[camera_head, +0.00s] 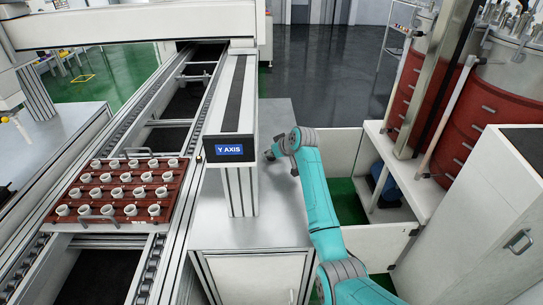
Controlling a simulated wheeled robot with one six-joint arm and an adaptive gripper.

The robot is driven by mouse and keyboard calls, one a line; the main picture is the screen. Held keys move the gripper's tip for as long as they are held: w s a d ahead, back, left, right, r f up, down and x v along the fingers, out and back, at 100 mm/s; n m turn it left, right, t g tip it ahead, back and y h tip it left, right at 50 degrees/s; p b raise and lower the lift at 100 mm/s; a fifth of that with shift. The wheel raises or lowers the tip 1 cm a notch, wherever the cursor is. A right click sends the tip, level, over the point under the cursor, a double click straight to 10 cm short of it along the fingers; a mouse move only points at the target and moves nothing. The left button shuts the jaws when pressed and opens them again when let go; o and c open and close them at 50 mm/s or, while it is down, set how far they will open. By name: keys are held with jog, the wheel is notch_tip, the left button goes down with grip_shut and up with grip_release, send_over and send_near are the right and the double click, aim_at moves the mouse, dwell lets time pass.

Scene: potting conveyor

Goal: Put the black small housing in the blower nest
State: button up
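I cannot make out a black small housing in this view. I cannot identify the blower nest either. My gripper (271,155) is at the far end of my teal arm, just right of the white post labelled Y AXIS. It is small and dark here, so its fingers and anything in them cannot be made out. It appears above or near the grey cabinet top (262,222); the exact height is unclear.
A red-brown tray (113,208) with several white cups and two handles sits on the conveyor (141,282) at left. The Y AXIS post (240,190) stands between conveyor and arm. Red drums (467,120) and a white cabinet (480,225) stand at right.

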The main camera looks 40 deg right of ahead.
notch_tip(320, 180, up, 10)
dwell(0.5)
